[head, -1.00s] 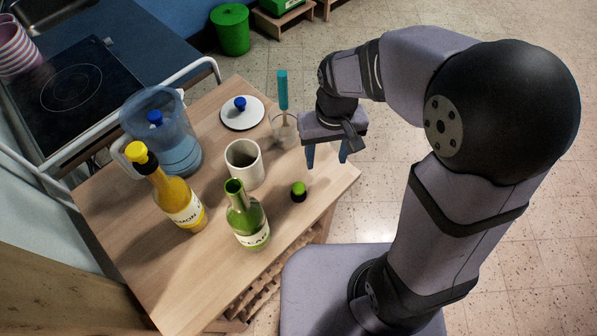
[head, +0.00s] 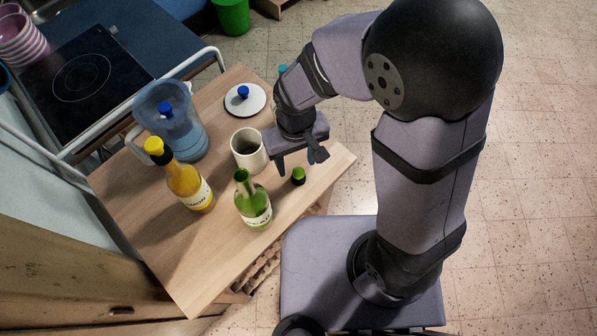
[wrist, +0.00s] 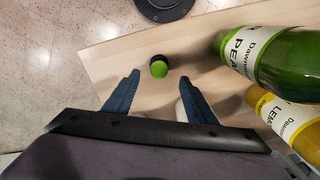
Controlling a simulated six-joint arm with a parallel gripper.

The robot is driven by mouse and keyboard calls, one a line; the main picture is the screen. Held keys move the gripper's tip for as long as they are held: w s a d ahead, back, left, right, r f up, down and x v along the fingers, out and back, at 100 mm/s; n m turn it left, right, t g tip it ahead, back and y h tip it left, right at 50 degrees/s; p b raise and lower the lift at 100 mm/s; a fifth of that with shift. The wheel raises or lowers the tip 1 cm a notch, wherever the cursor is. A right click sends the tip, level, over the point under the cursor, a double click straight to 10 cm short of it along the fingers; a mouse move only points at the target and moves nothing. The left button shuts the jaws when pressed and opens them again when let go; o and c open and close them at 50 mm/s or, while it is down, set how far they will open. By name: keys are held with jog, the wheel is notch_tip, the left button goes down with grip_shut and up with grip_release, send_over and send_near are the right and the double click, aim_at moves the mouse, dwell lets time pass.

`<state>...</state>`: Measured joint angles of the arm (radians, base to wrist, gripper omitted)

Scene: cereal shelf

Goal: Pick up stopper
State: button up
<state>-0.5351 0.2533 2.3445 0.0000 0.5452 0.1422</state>
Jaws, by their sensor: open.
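The stopper (head: 298,176), with a green top and black lower part, stands on the wooden table near its right edge. It also shows in the wrist view (wrist: 159,68), just beyond and between my fingertips. My gripper (head: 297,165) is open and empty above the table, close to the stopper; its blue fingers also show in the wrist view (wrist: 160,77). The open green bottle (head: 254,204) stands left of the stopper, and it shows at the right in the wrist view (wrist: 275,56). I cannot tell the exact height gap to the stopper.
A white mug (head: 248,150) stands close left of my gripper. A yellow bottle (head: 186,187) with a yellow cap and a blue pitcher (head: 180,135) stand farther left. A white lid (head: 244,99) lies behind. The table (head: 185,260) is clear at the front.

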aim_at(299, 172)
jog(key=shift+s+d+f+p, duration=0.2)
jog(key=shift+f+p, duration=0.1)
jog(key=shift+f, duration=0.25)
notch_tip(299, 172, down, 3)
jog(key=shift+s+d+r+p, duration=0.1)
jog(key=shift+s+p, duration=0.05)
jog(key=shift+p, duration=0.15)
jog(key=shift+f, duration=0.6)
jog(key=c, duration=1.1)
